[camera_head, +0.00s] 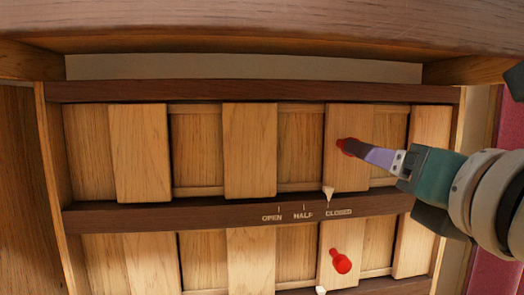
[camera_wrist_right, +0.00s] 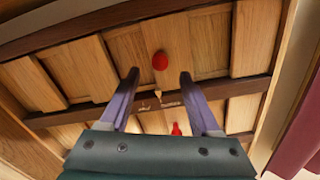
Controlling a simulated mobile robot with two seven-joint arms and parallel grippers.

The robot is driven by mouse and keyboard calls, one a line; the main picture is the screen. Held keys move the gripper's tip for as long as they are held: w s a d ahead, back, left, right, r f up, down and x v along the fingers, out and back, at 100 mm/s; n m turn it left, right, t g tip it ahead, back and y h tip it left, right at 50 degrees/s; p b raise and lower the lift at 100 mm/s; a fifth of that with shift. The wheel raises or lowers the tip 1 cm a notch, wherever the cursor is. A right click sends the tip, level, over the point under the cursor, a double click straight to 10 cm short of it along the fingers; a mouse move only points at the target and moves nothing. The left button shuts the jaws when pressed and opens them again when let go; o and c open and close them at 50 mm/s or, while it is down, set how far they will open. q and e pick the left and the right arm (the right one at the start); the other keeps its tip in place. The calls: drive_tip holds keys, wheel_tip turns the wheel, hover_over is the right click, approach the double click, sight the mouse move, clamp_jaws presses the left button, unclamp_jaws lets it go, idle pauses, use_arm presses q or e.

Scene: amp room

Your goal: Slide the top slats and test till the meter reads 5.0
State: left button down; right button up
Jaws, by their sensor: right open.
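The top row of light wooden slats (camera_head: 250,150) spans a recessed panel. The top red knob (camera_head: 342,144) sits on the third slat from the left (camera_head: 340,118); it also shows in the right wrist view (camera_wrist_right: 160,60). A pale pointer (camera_head: 328,192) below that slat stands at CLOSED on a scale (camera_head: 303,216) marked OPEN, HALF, CLOSED. My right gripper (camera_head: 352,148) is open at the knob. In the right wrist view its fingertips (camera_wrist_right: 158,77) lie either side of the knob's line, the knob just beyond them; contact cannot be told. No meter shows. My left gripper is out of view.
A lower row of slats carries another red knob (camera_head: 341,261) and a pale pointer (camera_head: 320,290) at the bottom edge. A dark rail (camera_head: 160,216) separates the rows. A thick wooden ledge (camera_head: 250,28) overhangs the top. A wooden side wall (camera_head: 18,180) stands at left.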

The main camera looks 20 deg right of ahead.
use_arm(q)
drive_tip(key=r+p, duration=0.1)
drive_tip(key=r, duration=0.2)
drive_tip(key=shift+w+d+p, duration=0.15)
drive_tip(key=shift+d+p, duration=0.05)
drive_tip(key=shift+p, duration=0.2)
use_arm(e)
drive_tip(key=x, duration=0.6)
drive_tip(key=shift+r, duration=0.15)
drive_tip(key=shift+d, duration=0.1)
drive_tip(key=shift+s, duration=0.1)
drive_tip(key=c, duration=0.9)
clamp_jaws()
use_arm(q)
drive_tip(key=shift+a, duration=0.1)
